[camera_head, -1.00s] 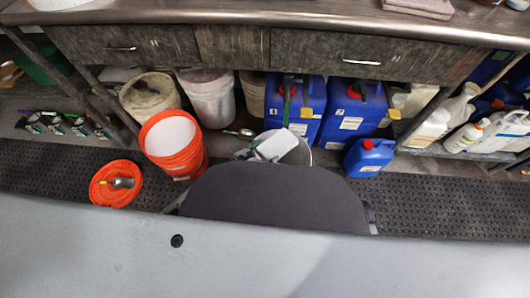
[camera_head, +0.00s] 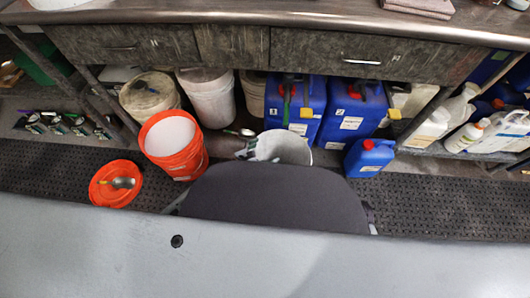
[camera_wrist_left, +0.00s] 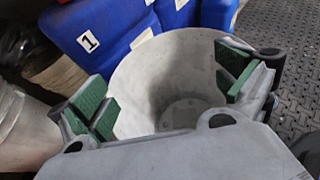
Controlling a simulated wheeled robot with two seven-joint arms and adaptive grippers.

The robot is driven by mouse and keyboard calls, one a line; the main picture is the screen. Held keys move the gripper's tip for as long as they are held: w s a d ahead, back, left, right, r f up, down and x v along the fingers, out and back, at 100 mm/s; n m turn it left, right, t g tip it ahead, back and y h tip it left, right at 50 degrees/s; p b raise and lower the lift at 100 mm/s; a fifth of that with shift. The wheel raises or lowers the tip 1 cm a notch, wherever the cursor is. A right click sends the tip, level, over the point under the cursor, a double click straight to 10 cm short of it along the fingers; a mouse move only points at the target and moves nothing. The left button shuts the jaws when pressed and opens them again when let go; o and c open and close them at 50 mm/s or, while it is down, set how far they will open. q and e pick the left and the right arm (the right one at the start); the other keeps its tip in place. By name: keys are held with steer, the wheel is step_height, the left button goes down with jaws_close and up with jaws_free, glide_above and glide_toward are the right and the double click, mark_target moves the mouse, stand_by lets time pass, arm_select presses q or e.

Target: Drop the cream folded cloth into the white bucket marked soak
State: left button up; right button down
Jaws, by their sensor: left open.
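A white bucket (camera_head: 290,147) stands on the floor just past my dark body. Its mouth shows large in the left wrist view (camera_wrist_left: 145,75); no mark can be read. My left gripper (camera_head: 256,150) is at the left side of the bucket mouth. In the left wrist view its green-padded fingers (camera_wrist_left: 165,82) are spread wide over the bucket, with nothing between them. The bucket's floor is partly visible; its near part is hidden by the gripper's palm. I cannot make out the cream cloth in any current view. My right gripper is not in view.
Blue jerrycans (camera_head: 352,110) stand close behind the bucket, and a small blue jug (camera_head: 368,158) is to its right. An orange bucket (camera_head: 174,146) and an orange lid (camera_head: 103,193) are to the left. A bench (camera_head: 230,20) overhangs behind.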

arm_select(q)
steer(key=shift+s+a, duration=0.1)
steer(key=v, duration=1.1)
steer(key=shift+s+a+r, duration=0.15)
steer(key=shift+s+r, duration=0.05)
steer(key=shift+r, duration=0.05)
stand_by(1.0)
